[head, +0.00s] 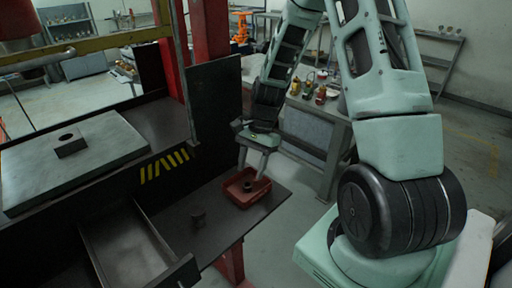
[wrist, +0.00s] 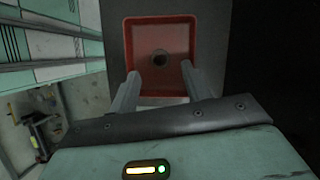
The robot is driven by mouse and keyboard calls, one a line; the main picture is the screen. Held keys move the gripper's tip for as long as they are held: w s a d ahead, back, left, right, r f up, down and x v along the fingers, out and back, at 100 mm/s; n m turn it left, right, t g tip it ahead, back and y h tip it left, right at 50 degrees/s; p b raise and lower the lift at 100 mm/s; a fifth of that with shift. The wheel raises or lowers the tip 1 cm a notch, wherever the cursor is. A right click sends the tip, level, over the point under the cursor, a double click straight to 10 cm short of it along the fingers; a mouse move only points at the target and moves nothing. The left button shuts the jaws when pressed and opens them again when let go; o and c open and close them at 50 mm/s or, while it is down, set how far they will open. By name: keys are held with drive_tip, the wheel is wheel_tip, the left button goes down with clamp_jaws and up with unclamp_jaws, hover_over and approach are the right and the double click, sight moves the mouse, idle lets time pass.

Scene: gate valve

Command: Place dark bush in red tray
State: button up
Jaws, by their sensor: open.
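A red tray (head: 233,194) sits on the dark shelf, and it fills the top middle of the wrist view (wrist: 143,28). A small dark round bush (head: 248,186) is inside the tray; in the wrist view it (wrist: 160,58) lies near the middle of the tray floor, apart from the walls. My gripper (head: 252,175) is over the tray, pointing down. Its two fingers (wrist: 160,72) are apart, with nothing between them. The bush shows just beyond the fingertips in the wrist view; I cannot tell the exact height gap.
An open drawer (head: 135,245) lies further left. A dark upright panel (head: 215,105) stands behind the shelf. A grey plate (head: 100,150) carries a block with a hole (head: 70,142).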

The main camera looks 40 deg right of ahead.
drive_tip(key=s+b+v, duration=0.1)
drive_tip(key=v, duration=0.6)
drive_tip(key=a+r+n+h, duration=0.1)
drive_tip(key=a+r+n, duration=0.2)
drive_tip(key=a+n, duration=0.55)
drive_tip(key=s+a+r+n+t+h, duration=0.1)
drive_tip(key=s+a+r+n+h, duration=0.1)
drive_tip(key=s+a+n, duration=1.2)
drive_tip(key=s+a, duration=0.4)
drive_tip(key=a, duration=0.1)
drive_tip(key=shift+n+h, duration=0.35)
drive_tip(key=shift+h, duration=0.05)
wheel_tip(320, 180, down, 2)
drive_tip(key=b, duration=0.3)
drive_tip(key=shift+f, duration=0.2)
